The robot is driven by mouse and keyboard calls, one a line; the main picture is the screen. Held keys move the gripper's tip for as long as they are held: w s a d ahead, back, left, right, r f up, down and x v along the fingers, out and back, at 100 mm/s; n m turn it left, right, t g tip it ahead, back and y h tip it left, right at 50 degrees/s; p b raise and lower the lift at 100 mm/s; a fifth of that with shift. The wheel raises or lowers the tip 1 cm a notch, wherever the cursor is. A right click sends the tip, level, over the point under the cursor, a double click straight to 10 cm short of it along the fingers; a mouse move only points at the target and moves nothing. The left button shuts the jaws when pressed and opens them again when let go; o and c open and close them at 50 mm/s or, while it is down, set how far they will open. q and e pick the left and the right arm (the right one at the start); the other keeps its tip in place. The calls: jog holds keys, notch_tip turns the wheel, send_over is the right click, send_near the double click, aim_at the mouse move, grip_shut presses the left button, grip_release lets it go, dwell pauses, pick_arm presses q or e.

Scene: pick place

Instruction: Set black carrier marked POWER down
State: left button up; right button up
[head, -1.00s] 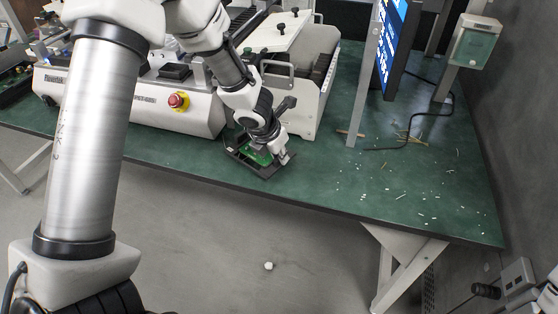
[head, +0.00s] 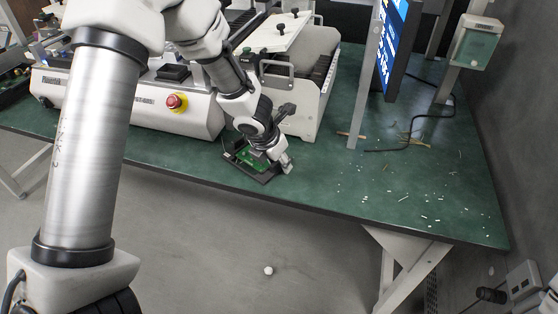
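The black carrier (head: 264,180) is a shallow frame with a green board (head: 250,157) in it. It is at the front edge of the green table, in front of the white machine. Any marking on it is too small to read. My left gripper (head: 282,162) reaches down to the carrier's right side and appears shut on its edge. The fingertips are small and partly hidden by the gripper's own body. The carrier looks level and low, at or just over the table top; I cannot tell whether it touches.
The white machine (head: 150,105) with a red stop button (head: 175,102) stands behind and left. A metal post (head: 362,85) carries a screen (head: 398,45) on the right. Small white bits and sticks litter the green table (head: 330,185) there, with a black cable (head: 440,118) behind.

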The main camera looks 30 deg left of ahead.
pick_arm(q)
jog(key=d+p+v, duration=0.1)
jog(key=p+v, duration=0.5)
jog(key=v, duration=0.6)
jog(key=s+d+f+n+g+h, duration=0.1)
jog(key=s+d+f+n+g, duration=0.1)
jog(key=s+d+f+n, duration=0.55)
jog(key=s+f+n+g+h, duration=0.2)
jog(key=s+f+n, duration=0.3)
jog(key=f+n, duration=0.65)
jog(key=s+a+f+n+y, duration=0.1)
jog(key=s+f+n, duration=0.2)
jog(key=s+n, duration=0.3)
jog(key=s+a+f+n+y, duration=0.2)
jog(key=s+f+n, duration=0.2)
jog(key=n, duration=0.9)
jog(key=shift+s+f+g+y, duration=0.25)
jog(key=shift+s+g+y, duration=0.05)
jog(key=shift+s, duration=0.7)
jog(key=shift+a, duration=0.1)
